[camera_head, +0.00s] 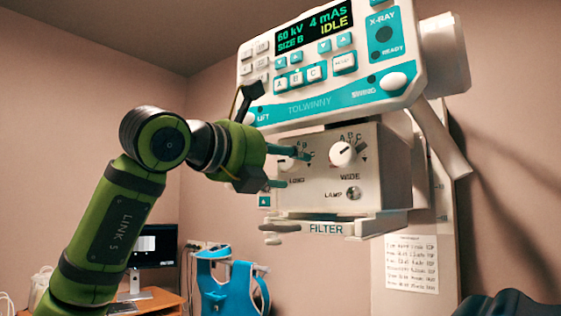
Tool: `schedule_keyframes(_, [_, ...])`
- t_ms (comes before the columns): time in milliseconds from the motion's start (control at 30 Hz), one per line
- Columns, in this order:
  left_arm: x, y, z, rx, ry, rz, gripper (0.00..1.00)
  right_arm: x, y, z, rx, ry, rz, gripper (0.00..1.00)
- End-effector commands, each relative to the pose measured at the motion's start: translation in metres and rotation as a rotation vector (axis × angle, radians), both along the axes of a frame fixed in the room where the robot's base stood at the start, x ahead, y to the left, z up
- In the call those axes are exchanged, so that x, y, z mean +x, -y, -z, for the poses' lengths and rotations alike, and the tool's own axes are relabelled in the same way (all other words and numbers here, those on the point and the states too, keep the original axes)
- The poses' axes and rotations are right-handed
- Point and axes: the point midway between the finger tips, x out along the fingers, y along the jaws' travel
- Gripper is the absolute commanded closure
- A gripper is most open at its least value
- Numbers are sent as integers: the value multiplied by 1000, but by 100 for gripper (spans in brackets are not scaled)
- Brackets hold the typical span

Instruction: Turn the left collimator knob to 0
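The collimator box is a cream block with two white knobs under the X-ray panel. The left knob (287,164), above a partly hidden label, is mostly covered by my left gripper. Its pointer and setting cannot be read. My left gripper (296,169) is at this knob with its teal-tipped fingers apart. One finger crosses over the knob's upper part and the other is below it, near the label. I cannot tell whether either finger touches the knob. The right knob (342,153), marked A, B, C above and WIDE below, is uncovered. My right gripper is not in view.
The X-ray control panel (330,95) hangs above the collimator box (385,165) and reads 60 kV, 4 mAs, SIZE B, IDLE. A lamp button (353,193) is under the right knob. A filter tray (325,228) juts out below. A monitor (155,243) stands on a desk behind.

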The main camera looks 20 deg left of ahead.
Motion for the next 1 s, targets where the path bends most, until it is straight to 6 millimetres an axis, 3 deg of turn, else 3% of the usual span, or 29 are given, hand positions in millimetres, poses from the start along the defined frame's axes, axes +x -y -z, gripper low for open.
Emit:
schedule_keyframes(267, [-12,-6,-3,-2,8,-1,41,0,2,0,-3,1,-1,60])
schedule_keyframes(700, [-92,-39,-2,0,5,-2,41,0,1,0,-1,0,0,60])
schedule_keyframes(1000, [-111,-46,-1,0,1,-1,41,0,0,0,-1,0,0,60])
